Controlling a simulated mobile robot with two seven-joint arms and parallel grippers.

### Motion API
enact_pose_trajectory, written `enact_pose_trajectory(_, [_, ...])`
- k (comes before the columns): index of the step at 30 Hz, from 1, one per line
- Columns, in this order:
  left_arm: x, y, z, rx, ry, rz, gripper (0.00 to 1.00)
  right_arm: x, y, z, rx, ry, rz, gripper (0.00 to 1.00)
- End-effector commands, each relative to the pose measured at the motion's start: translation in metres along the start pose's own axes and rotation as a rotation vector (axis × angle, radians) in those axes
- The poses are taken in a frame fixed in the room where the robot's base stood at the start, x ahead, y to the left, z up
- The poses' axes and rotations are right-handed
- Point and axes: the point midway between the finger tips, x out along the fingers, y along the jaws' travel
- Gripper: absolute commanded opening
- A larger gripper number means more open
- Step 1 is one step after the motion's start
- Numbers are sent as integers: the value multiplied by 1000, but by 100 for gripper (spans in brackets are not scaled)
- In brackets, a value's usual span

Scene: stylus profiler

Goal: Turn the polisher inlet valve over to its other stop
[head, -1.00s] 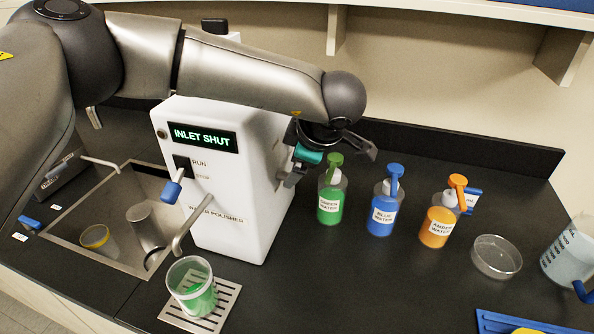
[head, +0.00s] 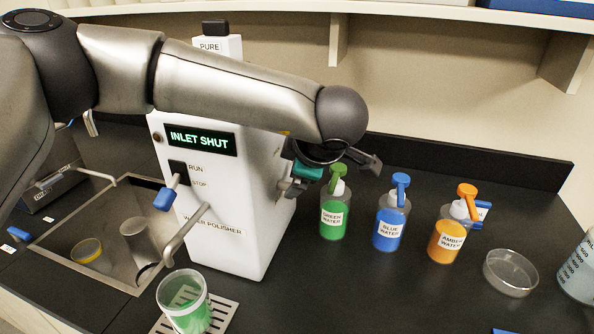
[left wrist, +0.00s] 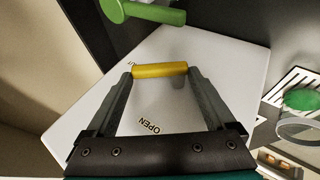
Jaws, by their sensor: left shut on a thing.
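The white water polisher (head: 240,205) stands on the dark bench, and its display (head: 200,139) reads "INLET SHUT". In the left wrist view, the yellow valve handle (left wrist: 160,69) lies across between my finger ends, against the polisher's white side, with the word "OPEN" (left wrist: 150,126) printed nearer the gripper. My left gripper (left wrist: 159,72) is shut on this handle. My right gripper is in neither view.
Green (head: 333,218), blue (head: 389,228) and amber (head: 446,240) wash bottles stand right of the polisher, the green one close to my gripper. A glass dish (head: 510,272) is farther right. A beaker of green liquid (head: 186,305) stands under the spout, beside the sink (head: 75,228).

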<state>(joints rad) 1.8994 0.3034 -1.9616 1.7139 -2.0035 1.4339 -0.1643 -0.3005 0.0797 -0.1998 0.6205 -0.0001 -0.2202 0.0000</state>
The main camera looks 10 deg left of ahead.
Motion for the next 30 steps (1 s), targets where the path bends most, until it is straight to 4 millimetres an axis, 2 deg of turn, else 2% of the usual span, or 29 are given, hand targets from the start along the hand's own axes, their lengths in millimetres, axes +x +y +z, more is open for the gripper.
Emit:
enact_pose_trajectory(1, [-1,0,1,2,-2,1,92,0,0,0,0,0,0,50])
enact_pose_trajectory(3, [-1,0,1,2,-1,1,100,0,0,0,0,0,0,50])
enact_pose_trajectory(11, [-1,0,0,1,-1,0,100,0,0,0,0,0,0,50])
enact_pose_trajectory(14, [-8,0,1,1,-3,1,100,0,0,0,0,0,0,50])
enact_pose_trajectory(17, [-22,1,1,1,-3,3,100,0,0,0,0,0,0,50])
enact_pose_trajectory(30, [-123,1,1,3,-2,4,100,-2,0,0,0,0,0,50])
